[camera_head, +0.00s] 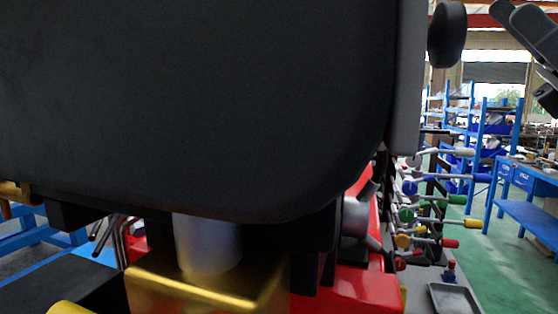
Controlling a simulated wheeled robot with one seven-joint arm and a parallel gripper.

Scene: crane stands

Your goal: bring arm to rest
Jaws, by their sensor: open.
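The dark, jointed parts of my gripper (535,40) show at the upper right edge, cut off by the frame. They are raised in the air and apart from the things below. I see nothing held in the part that shows. The rest of my arm is out of view or cannot be told apart.
A large dark body fills the upper left and middle, above a silver cylinder (207,243) and a gold block (205,284). Red parts (345,288), several coloured-tip handles (425,200) and a grey tray (453,298) stand right. Blue benches (530,215) flank clear green floor.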

